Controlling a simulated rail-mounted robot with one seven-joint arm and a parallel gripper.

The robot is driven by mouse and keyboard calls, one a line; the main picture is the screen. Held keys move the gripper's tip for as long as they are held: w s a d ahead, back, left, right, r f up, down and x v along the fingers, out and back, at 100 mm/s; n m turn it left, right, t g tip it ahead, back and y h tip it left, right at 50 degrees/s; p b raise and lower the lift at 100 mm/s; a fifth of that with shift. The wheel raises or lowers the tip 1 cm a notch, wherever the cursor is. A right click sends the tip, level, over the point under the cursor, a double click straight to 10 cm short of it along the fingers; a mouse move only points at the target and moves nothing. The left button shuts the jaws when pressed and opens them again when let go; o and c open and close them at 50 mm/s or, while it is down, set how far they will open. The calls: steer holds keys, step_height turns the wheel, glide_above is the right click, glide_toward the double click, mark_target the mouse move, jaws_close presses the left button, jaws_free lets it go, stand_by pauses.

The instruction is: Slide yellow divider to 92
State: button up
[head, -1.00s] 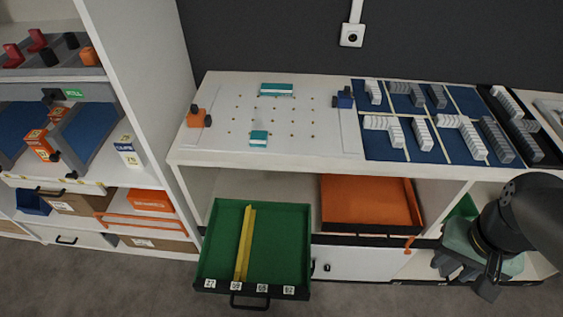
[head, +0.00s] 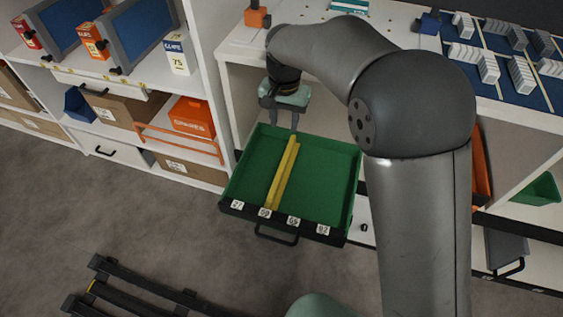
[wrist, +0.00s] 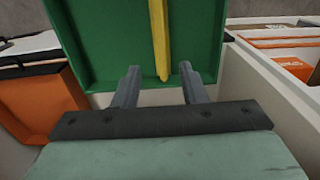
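The yellow divider (head: 284,172) stands in the open green drawer (head: 325,178), running from the back wall to the front. The label at the right end (head: 323,230) appears to read 92. My gripper (head: 284,122) is at the drawer's back edge, near the divider's far end. In the wrist view my gripper (wrist: 160,84) is open and empty. There the divider (wrist: 159,35) lines up between the fingers, apart from both; the depth between them is unclear.
The white counter (head: 240,53) is above and behind the drawer, close to my arm. A shelf unit (head: 208,60) stands at the left. An orange tray (head: 482,170) is at the right under the counter. The drawer floor right of the divider is clear.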

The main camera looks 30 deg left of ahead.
mark_target(284, 162)
step_height(284, 162, down, 17)
steer(key=b, duration=0.2)
steer(key=shift+r+b, duration=0.2)
steer(key=shift+b, duration=0.15)
steer(key=shift+c, duration=0.4)
jaws_close()
